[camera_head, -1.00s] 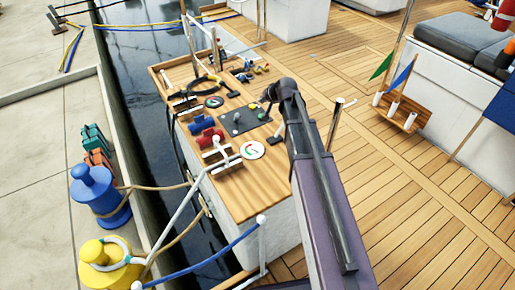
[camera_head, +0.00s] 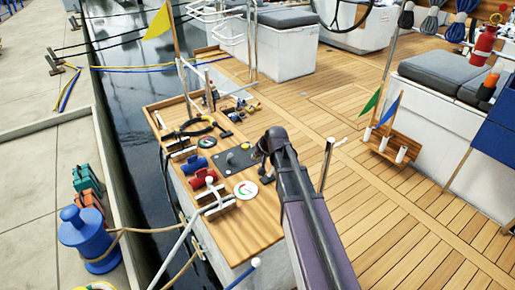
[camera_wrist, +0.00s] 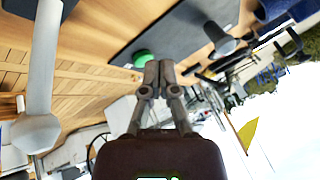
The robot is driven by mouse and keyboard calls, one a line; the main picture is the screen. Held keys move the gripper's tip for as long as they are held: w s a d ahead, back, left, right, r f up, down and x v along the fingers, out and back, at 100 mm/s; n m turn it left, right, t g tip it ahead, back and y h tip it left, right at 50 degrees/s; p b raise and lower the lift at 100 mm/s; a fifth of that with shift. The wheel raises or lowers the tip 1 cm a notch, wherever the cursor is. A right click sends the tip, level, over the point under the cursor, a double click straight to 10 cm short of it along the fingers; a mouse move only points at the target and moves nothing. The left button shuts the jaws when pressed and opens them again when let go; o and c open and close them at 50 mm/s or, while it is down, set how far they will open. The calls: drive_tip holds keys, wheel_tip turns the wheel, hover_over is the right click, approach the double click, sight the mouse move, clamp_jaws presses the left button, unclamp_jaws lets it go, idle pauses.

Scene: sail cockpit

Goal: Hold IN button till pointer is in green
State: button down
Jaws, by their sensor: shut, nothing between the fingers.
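A dark panel (camera_head: 222,166) lies on the wooden console top, and in the wrist view its plate (camera_wrist: 180,25) spans the top. A green button (camera_wrist: 143,58) stands on the plate, just beyond my fingertips. A grey mushroom-shaped knob (camera_wrist: 222,43) is to its right. I cannot read which button is IN. A white round dial (camera_head: 246,190) with green and red marks sits beside the panel; its pointer is too small to read. My gripper (camera_wrist: 158,75) is shut and empty, close to the green button; I cannot tell whether they touch. In the head view my arm hides part of the panel.
Red (camera_head: 203,179) and blue (camera_head: 195,162) fittings and a second dial (camera_head: 207,142) crowd the console's left side. A post (camera_head: 327,165) stands right of my arm. In the wrist view a white rail post (camera_wrist: 40,80) is at left. Open deck lies right.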

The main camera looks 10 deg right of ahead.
drive_tip(key=s+g, duration=0.1)
drive_tip(key=s, duration=0.3)
drive_tip(key=s+f+n+g+h, duration=0.1)
drive_tip(key=s, duration=0.3)
drive_tip(key=s+f+g, duration=0.1)
drive_tip(key=s, duration=0.3)
drive_tip(key=shift+f+h, duration=0.2)
drive_tip(key=shift+h, duration=0.1)
drive_tip(key=s+g, duration=0.1)
drive_tip(key=s, duration=0.2)
drive_tip(key=s+d+g+h, duration=0.1)
drive_tip(key=s, duration=0.3)
drive_tip(key=s+n+g+h, duration=0.1)
drive_tip(key=s, duration=0.2)
drive_tip(key=shift+s+d+f, duration=0.25)
drive_tip(key=shift+d+f, duration=0.05)
drive_tip(key=shift+f, duration=0.1)
